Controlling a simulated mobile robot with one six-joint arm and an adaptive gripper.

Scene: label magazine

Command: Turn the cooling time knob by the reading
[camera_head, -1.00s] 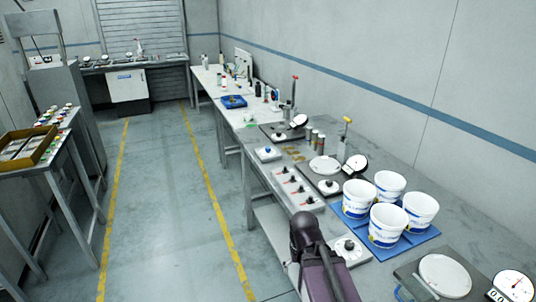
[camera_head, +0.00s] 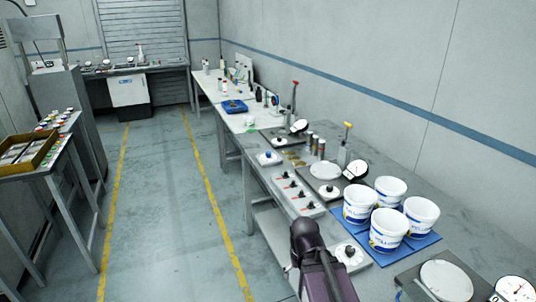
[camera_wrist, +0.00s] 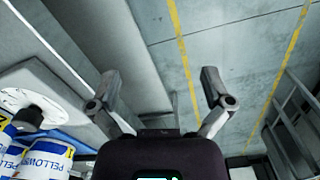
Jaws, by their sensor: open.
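My gripper (camera_wrist: 160,76) is open and empty, its two fingers wide apart over the floor in the wrist view. In the head view only my dark arm shows at the bench's front edge; the fingers are hidden. Just right of the arm, a white plate with a dark-topped knob (camera_head: 348,253) sits at the bench edge. A pale round disc with a dark knob (camera_wrist: 28,104) shows left of the fingers in the wrist view, apart from them. Other knobs are a blue one (camera_head: 267,156) and several on a panel (camera_head: 298,190). No label tells which is cooling time.
Several white buckets (camera_head: 389,228) stand on a blue mat (camera_head: 424,240) right of the plate. Dial gauges stand at the bench's middle (camera_head: 356,170) and near right corner (camera_head: 515,289); their readings are too small to tell. The floor aisle (camera_head: 160,210) left of the bench is clear.

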